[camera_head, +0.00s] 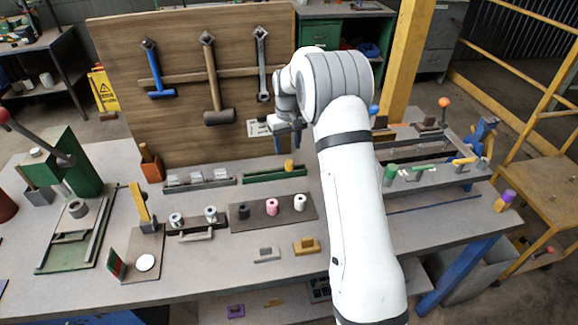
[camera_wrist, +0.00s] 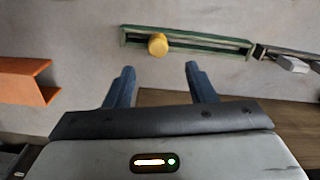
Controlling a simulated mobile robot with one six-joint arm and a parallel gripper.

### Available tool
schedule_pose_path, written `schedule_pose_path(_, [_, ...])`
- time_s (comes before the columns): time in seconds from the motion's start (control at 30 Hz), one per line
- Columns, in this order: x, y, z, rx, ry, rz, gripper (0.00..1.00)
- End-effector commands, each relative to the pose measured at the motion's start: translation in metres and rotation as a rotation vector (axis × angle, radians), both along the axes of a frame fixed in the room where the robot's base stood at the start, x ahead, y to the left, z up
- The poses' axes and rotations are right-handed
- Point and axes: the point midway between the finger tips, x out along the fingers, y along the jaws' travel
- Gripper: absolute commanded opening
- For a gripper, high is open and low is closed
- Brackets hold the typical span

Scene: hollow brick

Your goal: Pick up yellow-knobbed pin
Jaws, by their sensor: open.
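The yellow-knobbed pin shows its round yellow knob (camera_head: 290,165) on a long green rail (camera_head: 262,176) near the back of the bench. In the wrist view the knob (camera_wrist: 158,45) sits on the green rail (camera_wrist: 215,49), left of the rail's middle. Any shaft below the knob is hidden. My gripper (camera_wrist: 160,72) is open and empty, its two blue-grey fingers apart, with the knob beyond the fingertips and in line with the gap. In the head view my gripper (camera_head: 288,128) is near the backboard, behind and above the rail, partly hidden by my arm.
A wooden tool board (camera_head: 190,85) with hanging hammers and a wrench stands right behind. A grey rail with metal blocks (camera_head: 198,180) lies left of the green rail. A dark plate with three rollers (camera_head: 262,213) lies in front. An orange bracket (camera_wrist: 27,82) is in the wrist view.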

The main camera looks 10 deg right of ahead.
Motion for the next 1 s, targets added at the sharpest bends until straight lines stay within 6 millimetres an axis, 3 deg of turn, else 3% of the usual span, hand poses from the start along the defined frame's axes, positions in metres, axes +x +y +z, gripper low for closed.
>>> schedule_pose_path(0.5, [-0.006, -0.004, -0.064, 0.0, 0.004, -0.002, 0.5])
schedule_pose_path(0.8, [-0.006, -0.005, -0.069, 0.0, 0.0, -0.003, 0.5])
schedule_pose_path(1.0, [-0.006, -0.005, -0.069, 0.0, 0.001, -0.003, 0.33])
